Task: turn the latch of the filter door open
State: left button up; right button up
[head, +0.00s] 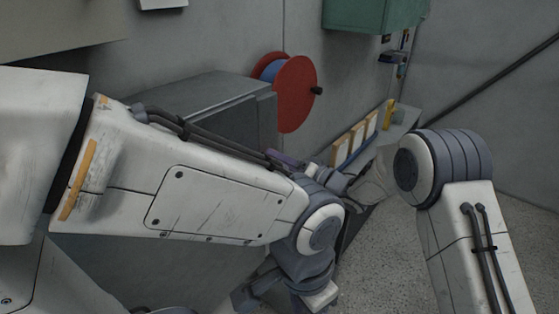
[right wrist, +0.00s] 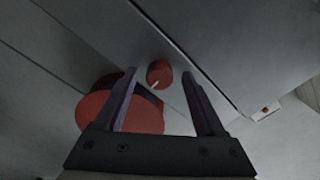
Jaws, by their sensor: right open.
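The latch, a round red knob (right wrist: 160,70) with a small white mark, sits on a grey metal surface near a diagonal seam. That surface looks like the filter door, on the grey cabinet (head: 215,105). My right gripper (right wrist: 159,74) is open, with its dark purple fingers on either side of the knob in the right wrist view; contact cannot be told. In the head view the right gripper (head: 284,159) is by the cabinet's right side, and the knob is hidden there. My left arm crosses the foreground; its gripper (head: 250,294) shows only partly at the bottom edge.
A red reel (head: 296,94) is on the wall behind the cabinet; it also shows in the right wrist view (right wrist: 100,112). Open floor (head: 395,265) lies between my arms.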

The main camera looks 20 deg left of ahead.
jog(key=b+v, duration=0.4)
jog(key=v, duration=0.6)
jog(key=shift+a, duration=0.1)
